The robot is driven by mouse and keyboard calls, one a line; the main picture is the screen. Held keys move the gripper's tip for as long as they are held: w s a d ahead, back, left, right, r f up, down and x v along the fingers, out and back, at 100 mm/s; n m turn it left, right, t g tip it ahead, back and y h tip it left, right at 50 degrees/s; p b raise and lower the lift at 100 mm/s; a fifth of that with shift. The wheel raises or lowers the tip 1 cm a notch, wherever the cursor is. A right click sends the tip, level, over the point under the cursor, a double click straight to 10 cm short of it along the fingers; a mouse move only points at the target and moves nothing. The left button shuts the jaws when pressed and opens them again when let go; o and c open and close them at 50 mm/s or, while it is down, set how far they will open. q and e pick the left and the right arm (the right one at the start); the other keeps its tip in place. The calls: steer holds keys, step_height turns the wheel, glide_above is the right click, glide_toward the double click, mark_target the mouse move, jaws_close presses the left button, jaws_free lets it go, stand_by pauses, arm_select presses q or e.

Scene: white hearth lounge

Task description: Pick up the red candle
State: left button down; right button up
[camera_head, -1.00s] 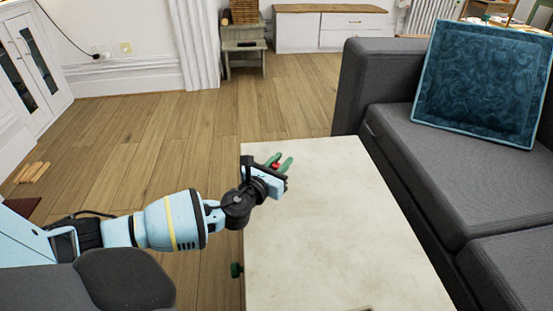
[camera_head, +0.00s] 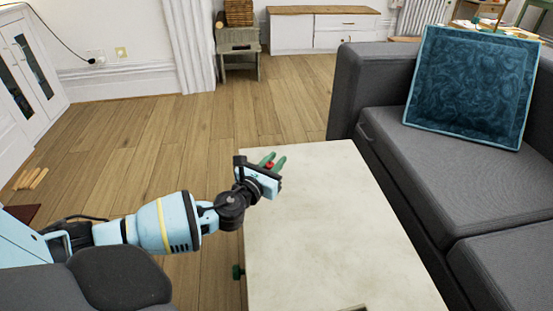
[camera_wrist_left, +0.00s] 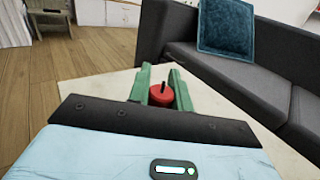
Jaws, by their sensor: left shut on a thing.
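The red candle (camera_wrist_left: 161,95) is a small red cylinder with a dark wick, seen between the green fingers of my left gripper (camera_wrist_left: 160,88) in the left wrist view. In the head view the candle (camera_head: 270,165) shows as a small red spot between the fingertips of my left gripper (camera_head: 272,161). The gripper is shut on it, over the far left part of the pale table (camera_head: 330,220). I cannot tell how high the candle is above the tabletop. My right gripper is in neither view.
A dark grey sofa (camera_head: 440,180) with a blue cushion (camera_head: 470,85) stands to the right of the table. The tabletop is mostly bare. A small dark green thing (camera_head: 238,271) shows at its left edge. Open wooden floor (camera_head: 150,130) lies beyond and to the left.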

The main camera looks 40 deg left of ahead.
arm_select(q)
steer(key=s+d+r+p, duration=0.1)
steer(key=s+p, duration=0.2)
steer(key=s, duration=1.1)
steer(key=shift+r, duration=0.15)
steer(key=shift+s, duration=0.1)
steer(key=shift+d, duration=0.2)
